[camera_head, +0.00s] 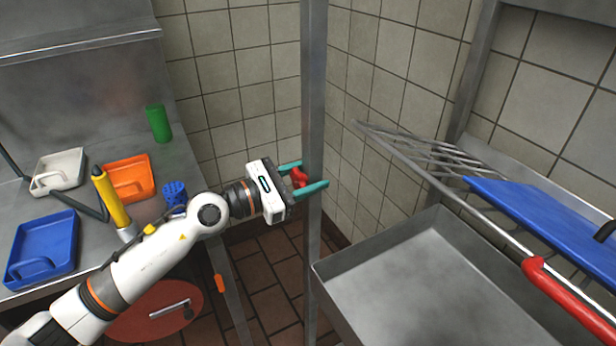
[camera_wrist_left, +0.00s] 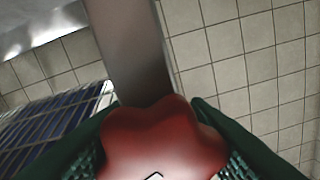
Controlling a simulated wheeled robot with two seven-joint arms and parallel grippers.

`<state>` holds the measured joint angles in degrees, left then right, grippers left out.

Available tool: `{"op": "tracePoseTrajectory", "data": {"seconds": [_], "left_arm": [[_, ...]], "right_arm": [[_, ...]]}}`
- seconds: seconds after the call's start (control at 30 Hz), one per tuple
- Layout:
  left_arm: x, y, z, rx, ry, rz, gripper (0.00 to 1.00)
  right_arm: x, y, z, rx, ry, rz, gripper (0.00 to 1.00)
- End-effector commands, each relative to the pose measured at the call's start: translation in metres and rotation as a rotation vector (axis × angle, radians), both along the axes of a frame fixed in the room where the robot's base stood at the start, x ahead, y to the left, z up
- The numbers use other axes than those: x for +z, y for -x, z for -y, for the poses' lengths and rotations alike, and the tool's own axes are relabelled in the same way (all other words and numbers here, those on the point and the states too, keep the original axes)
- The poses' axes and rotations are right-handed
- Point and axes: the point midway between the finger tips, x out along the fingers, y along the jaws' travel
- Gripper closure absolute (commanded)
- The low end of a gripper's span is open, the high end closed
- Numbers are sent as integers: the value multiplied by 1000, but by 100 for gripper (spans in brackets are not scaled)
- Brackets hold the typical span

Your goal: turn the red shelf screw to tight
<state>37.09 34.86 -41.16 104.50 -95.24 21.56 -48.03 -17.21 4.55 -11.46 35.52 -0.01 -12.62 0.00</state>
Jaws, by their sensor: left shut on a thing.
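The red shelf screw (camera_head: 299,177) is a lobed knob at the steel post (camera_head: 313,120). In the left wrist view the red screw (camera_wrist_left: 163,138) fills the lower middle, in front of the post (camera_wrist_left: 128,45). My left gripper (camera_head: 305,178) reaches it from the left, with its teal fingers on both sides of the knob. In the left wrist view the fingers (camera_wrist_left: 160,140) flank the knob, and the gripper is shut on it. The screw's shaft is hidden. My right gripper is not seen.
A steel sink basin (camera_head: 425,262) stands right of the post. Above it is a wire rack (camera_head: 430,155) with a blue board (camera_head: 550,220) and a red handle (camera_head: 568,291). The left counter holds an orange dustpan (camera_head: 128,178), a blue dustpan (camera_head: 42,247) and a green cup (camera_head: 158,124).

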Motion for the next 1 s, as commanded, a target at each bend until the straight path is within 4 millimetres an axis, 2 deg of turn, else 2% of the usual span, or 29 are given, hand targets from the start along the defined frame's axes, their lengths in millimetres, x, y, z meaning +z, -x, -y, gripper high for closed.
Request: {"op": "tracePoseTrajectory", "data": {"seconds": [0.13,0.17,0.27,0.3,0.63,1.0], "left_arm": [[0,0,0,1,0,0,80],[0,0,0,0,0,0,54],[0,0,0,0,0,0,38],[0,0,0,0,1,-1,36],[-1,3,-5,1,0,-1,36],[-4,34,-52,1,-2,-2,36]], "right_arm": [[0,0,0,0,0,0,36],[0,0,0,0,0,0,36],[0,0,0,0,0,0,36],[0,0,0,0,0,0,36],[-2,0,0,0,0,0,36],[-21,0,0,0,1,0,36]]}}
